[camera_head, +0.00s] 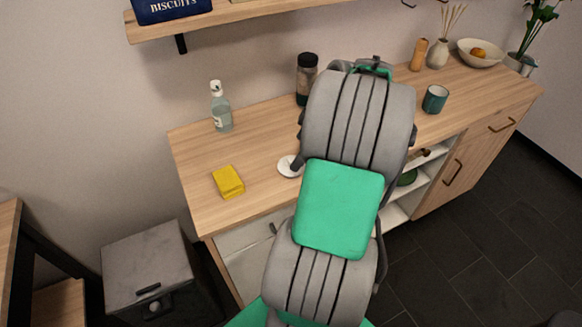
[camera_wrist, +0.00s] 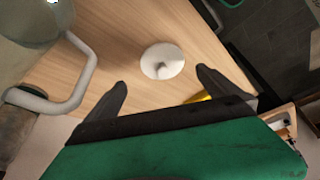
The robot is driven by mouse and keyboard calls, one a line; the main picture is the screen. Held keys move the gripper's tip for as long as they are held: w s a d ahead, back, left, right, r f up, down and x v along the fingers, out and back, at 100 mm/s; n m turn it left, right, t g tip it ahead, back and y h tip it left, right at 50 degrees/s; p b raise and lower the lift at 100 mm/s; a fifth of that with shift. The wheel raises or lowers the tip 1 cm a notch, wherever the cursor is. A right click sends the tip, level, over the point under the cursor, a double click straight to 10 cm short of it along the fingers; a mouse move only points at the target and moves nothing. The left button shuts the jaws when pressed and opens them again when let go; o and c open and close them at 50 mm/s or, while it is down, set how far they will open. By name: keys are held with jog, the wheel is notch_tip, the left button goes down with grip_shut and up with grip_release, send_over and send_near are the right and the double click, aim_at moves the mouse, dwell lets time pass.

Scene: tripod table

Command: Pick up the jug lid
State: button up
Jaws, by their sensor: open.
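The jug lid, a small white disc with a knob, lies on the wooden counter just left of my arm in the head view (camera_head: 287,167). In the wrist view the lid (camera_wrist: 162,62) sits beyond and between my two dark fingertips. My gripper (camera_wrist: 162,80) is open, with nothing between its fingers. In the head view my arm hides most of the gripper. A vessel with a pale looped handle (camera_wrist: 84,82), possibly the jug, stands at the upper left of the wrist view. I cannot make it out in the head view.
A yellow sponge (camera_head: 228,181) lies left of the lid. A clear bottle (camera_head: 221,108) and a dark jar (camera_head: 306,78) stand further back. A teal mug (camera_head: 435,98) is right of my arm. The counter (camera_head: 200,160) is bare around the sponge.

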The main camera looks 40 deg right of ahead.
aim_at(292, 159)
jog(key=x, duration=0.5)
jog(key=shift+a+f, duration=0.3)
jog(key=shift+a, duration=0.1)
jog(key=c, duration=1.4)
